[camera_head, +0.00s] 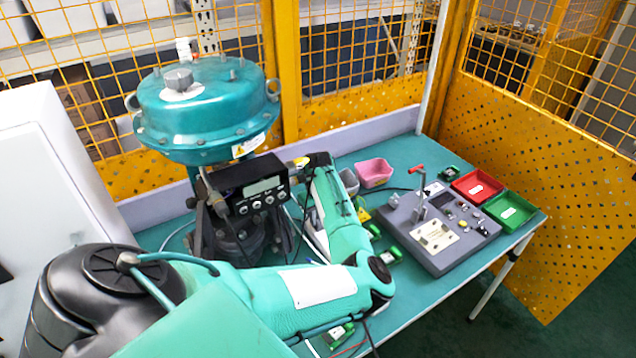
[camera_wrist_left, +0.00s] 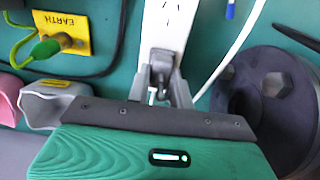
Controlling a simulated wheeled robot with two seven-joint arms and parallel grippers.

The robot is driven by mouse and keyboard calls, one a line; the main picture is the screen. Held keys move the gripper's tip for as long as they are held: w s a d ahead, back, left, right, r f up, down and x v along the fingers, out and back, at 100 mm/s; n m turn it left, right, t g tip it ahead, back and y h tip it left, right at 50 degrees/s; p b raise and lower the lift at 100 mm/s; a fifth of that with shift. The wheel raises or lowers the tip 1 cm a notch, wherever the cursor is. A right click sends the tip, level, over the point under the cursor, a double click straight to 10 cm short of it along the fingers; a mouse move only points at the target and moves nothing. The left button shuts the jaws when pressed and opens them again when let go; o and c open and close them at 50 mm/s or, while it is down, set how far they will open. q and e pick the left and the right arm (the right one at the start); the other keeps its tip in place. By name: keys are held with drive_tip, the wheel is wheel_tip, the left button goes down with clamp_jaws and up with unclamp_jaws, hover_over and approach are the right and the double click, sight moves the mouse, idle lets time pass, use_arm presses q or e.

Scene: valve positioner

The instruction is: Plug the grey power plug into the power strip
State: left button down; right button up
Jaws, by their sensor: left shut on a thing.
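The white power strip (camera_wrist_left: 168,22) shows at the top middle of the left wrist view, with socket slots on its face. My left gripper (camera_wrist_left: 160,84) is at the near end of the strip, shut on the grey power plug (camera_wrist_left: 159,76). The fingers cover most of the plug, and I cannot tell whether its pins are in a socket. In the head view my left arm reaches over the table beside the valve, and its fingertips are hidden. My right gripper is in neither view.
A yellow EARTH block (camera_wrist_left: 66,32) with a green plug (camera_wrist_left: 44,48) lies left of the strip. A white cable (camera_wrist_left: 236,48) runs along its right. The teal valve (camera_head: 205,110), pink bin (camera_head: 374,172) and grey fixture (camera_head: 440,232) stand on the table.

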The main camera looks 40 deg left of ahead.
use_arm(q)
drive_tip(key=shift+s+f, duration=0.15)
drive_tip(key=shift+f, duration=0.05)
drive_tip(key=c, duration=0.8)
unclamp_jaws()
drive_tip(key=shift+r, duration=0.1)
drive_tip(key=shift+c, duration=0.2)
drive_tip(key=shift+r, duration=0.15)
wheel_tip(320, 180, up, 7)
drive_tip(key=p, duration=0.7)
drive_tip(key=shift+p, duration=0.3)
